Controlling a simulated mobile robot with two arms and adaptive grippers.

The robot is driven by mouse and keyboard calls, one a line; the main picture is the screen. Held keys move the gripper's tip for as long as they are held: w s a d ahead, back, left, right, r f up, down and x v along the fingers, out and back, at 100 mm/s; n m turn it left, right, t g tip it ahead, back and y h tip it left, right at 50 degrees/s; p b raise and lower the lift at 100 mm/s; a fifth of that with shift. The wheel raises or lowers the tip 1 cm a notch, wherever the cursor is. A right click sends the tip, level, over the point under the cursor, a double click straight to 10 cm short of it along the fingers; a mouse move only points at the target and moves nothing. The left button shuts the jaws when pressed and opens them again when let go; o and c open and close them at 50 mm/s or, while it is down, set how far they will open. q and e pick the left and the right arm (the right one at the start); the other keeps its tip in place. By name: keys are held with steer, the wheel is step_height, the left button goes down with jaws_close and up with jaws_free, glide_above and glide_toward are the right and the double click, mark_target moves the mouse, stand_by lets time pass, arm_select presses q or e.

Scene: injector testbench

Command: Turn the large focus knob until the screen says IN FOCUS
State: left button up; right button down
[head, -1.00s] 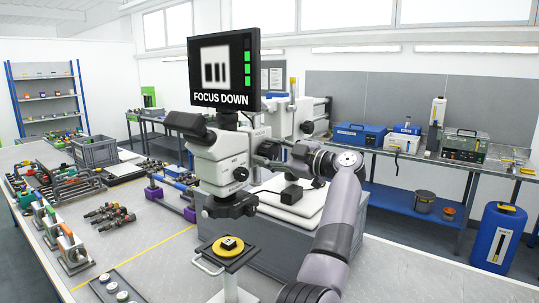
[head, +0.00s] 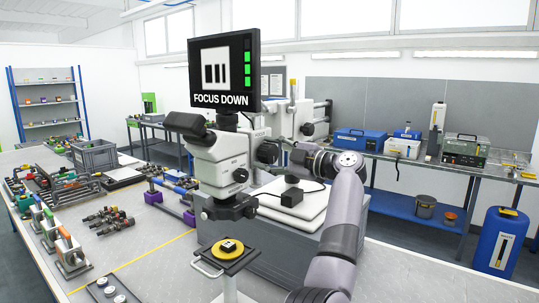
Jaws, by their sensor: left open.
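The white microscope (head: 222,157) stands on a grey block, with a screen (head: 224,72) above it. The screen reads FOCUS DOWN, over dark vertical bars on a white square and green blocks at the right. A large dark round knob (head: 266,153) is on the microscope's right side. A smaller dark knob (head: 241,175) sits lower on its body. My left gripper (head: 279,157) is at the large knob, its fingers open around or beside it; contact is hard to tell. My right gripper is not in view.
A small stage with a yellow disc (head: 228,252) stands in front of the microscope. A white base plate (head: 307,209) and a black box (head: 291,197) are below my left wrist. Parts and a grey crate (head: 94,153) lie on the left table.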

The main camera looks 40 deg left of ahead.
arm_select(q)
steer(key=shift+d, duration=0.1)
steer(key=w+d, duration=0.1)
steer(key=d, duration=1)
steer(key=shift+w+d, duration=0.2)
steer(key=shift+d, duration=0.2)
stand_by(1.1)
